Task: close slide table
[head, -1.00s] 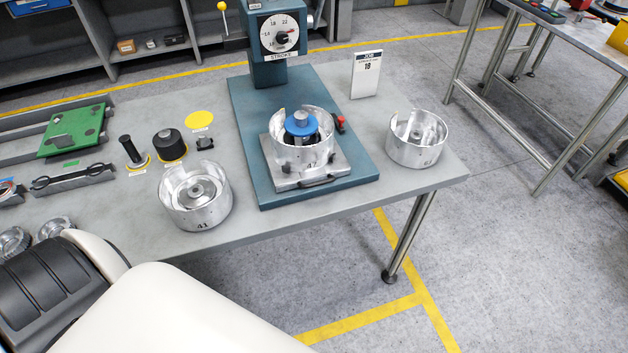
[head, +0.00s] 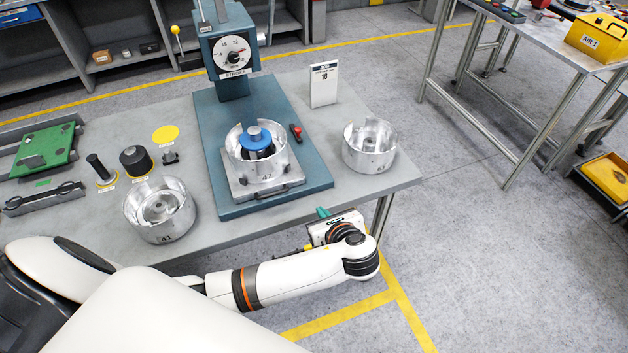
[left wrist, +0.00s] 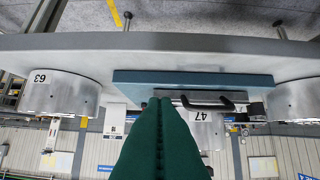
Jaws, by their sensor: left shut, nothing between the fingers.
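The slide table (head: 241,190) is a grey metal plate on the teal press base (head: 310,180). It carries the silver drum 47 (head: 277,165) with a blue-topped part (head: 257,138) inside. A dark handle (head: 273,195) is on the plate's front edge. My left gripper (head: 322,212) is in front of the bench edge, to the right of the handle and apart from it. In the left wrist view, upside down, its green fingers (left wrist: 158,103) are shut and empty, and the handle (left wrist: 208,104) shows beyond them. My right gripper is not in view.
Drum 41 (head: 150,225) stands left of the base, drum 63 (head: 365,160) right of it. The press column (head: 233,85) with its dial rises behind. A job card (head: 324,84) stands at the back right. Open floor lies in front of the bench.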

